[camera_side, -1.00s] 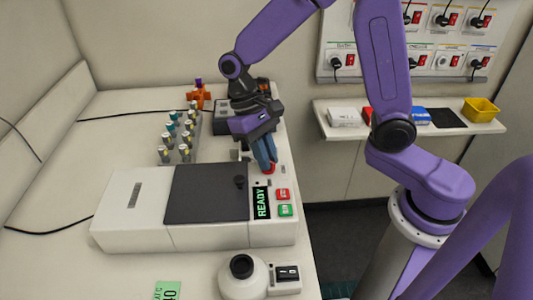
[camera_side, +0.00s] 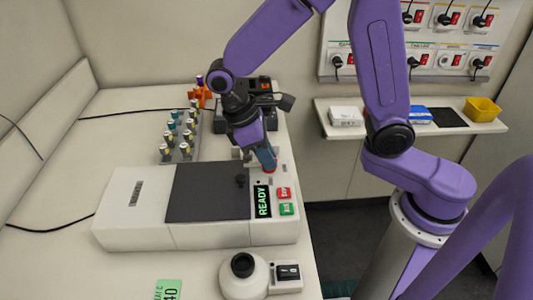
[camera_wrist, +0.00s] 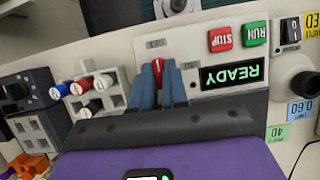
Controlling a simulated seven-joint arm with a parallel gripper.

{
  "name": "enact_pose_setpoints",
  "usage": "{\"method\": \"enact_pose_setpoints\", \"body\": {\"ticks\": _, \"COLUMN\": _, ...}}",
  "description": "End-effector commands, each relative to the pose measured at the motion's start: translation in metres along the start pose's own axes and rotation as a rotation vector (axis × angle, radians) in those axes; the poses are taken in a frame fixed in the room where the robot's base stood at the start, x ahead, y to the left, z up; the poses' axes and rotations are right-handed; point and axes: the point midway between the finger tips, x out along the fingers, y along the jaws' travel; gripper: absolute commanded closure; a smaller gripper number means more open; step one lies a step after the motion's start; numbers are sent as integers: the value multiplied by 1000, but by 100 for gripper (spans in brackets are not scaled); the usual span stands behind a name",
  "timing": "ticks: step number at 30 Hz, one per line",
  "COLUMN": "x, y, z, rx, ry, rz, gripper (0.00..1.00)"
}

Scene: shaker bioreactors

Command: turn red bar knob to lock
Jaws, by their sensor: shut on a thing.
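The red bar knob (camera_wrist: 158,66) shows in the wrist view between my two blue fingers, on the pale panel beside the READY display (camera_wrist: 231,76). In the side view only a bit of the red knob (camera_side: 271,171) shows below my fingertips. My gripper (camera_wrist: 158,72) is shut on the knob, with one finger on each side of it; it also shows in the side view (camera_side: 268,163). The knob sits on the right part of the white shaker machine (camera_side: 140,205), which has a dark lid (camera_side: 208,192). The exact angle of the bar is partly hidden by the fingers.
Red STOP (camera_wrist: 220,39) and green RUN (camera_wrist: 255,33) buttons lie close to the knob. A rack of capped vials (camera_side: 180,140) stands behind the machine. A white round device (camera_side: 243,275) stands in front. The wall shelf (camera_side: 360,127) is at the right.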

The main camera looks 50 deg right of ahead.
Motion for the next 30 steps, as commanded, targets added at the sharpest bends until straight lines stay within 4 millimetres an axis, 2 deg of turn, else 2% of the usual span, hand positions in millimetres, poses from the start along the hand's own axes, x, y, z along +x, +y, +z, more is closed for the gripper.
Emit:
{"method": "enact_pose_setpoints", "body": {"ticks": 18, "x": -2, "y": 0, "z": -1, "rx": -44, "ry": 5, "rz": 20, "gripper": 100}}
{"method": "enact_pose_setpoints", "body": {"ticks": 19, "x": -2, "y": 0, "z": -1, "rx": -44, "ry": 5, "rz": 20, "gripper": 83}}
{"method": "enact_pose_setpoints", "body": {"ticks": 21, "x": -2, "y": 0, "z": -1, "rx": -43, "ry": 5, "rz": 19, "gripper": 61}}
{"method": "enact_pose_setpoints", "body": {"ticks": 30, "x": -1, "y": 0, "z": 0, "rx": -41, "ry": 3, "rz": 18, "gripper": 61}}
